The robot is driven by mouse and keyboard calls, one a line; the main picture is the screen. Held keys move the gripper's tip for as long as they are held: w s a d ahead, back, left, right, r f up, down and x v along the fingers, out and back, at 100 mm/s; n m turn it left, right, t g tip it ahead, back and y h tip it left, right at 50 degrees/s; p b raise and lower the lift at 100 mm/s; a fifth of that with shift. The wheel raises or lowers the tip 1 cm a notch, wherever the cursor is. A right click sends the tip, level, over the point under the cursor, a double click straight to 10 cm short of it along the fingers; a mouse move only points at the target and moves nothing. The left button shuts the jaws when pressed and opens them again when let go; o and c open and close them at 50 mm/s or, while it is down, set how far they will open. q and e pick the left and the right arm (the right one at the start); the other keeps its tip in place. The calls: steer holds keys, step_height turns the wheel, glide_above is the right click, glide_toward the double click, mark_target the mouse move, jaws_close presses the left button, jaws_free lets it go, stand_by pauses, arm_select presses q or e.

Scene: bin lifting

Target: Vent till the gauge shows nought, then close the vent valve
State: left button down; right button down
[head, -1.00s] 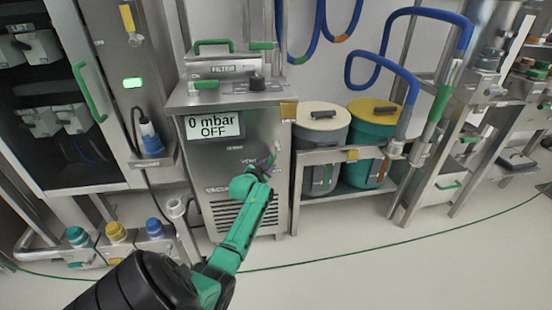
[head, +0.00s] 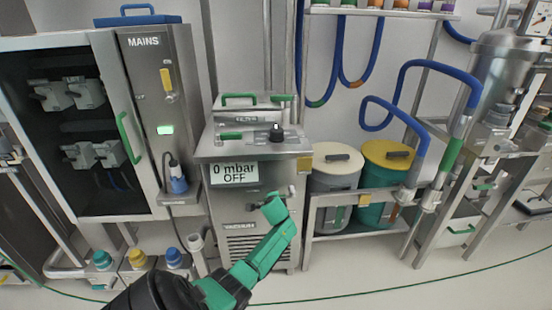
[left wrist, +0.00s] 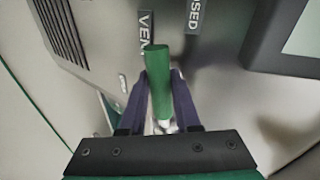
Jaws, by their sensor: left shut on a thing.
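The gauge display (head: 235,173) on the front of the steel vacuum unit reads "0 mbar" and "OFF". In the left wrist view the vent valve's green handle (left wrist: 160,75) stands between the fingers of my left gripper (left wrist: 160,104), which is shut on it. The handle's far end lies just beside the "VENT" label (left wrist: 147,28); a partly hidden label ending in "SED" (left wrist: 194,14) is farther right. In the head view my left gripper (head: 283,194) is at the unit's front below the display, and the handle is hard to make out. My right gripper is not in view.
The filter housing (head: 250,112) sits on top of the vacuum unit. A mains cabinet (head: 150,100) stands to the left. A white-lidded bin (head: 336,180) and a yellow-lidded bin (head: 380,185) stand in a rack to the right, under blue hoses. A green cable crosses the floor.

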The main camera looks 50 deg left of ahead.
arm_select(q)
steer(key=shift+r+m+g+p, duration=0.4)
steer(key=shift+r+m+g, duration=0.1)
steer(key=shift+r+g, duration=0.1)
steer(key=c, duration=0.9)
jaws_free()
steer(key=shift+s+d+r+p, duration=0.2)
steer(key=shift+d+r+p, duration=0.1)
steer(key=shift+p, duration=0.05)
steer(key=p+v, duration=0.2)
steer(key=v, duration=0.4)
steer(key=p+v, duration=0.2)
steer(key=v, duration=0.5)
steer(key=shift+s+d+f, duration=0.1)
steer(key=shift+s+d, duration=0.15)
steer(key=shift+d, duration=0.1)
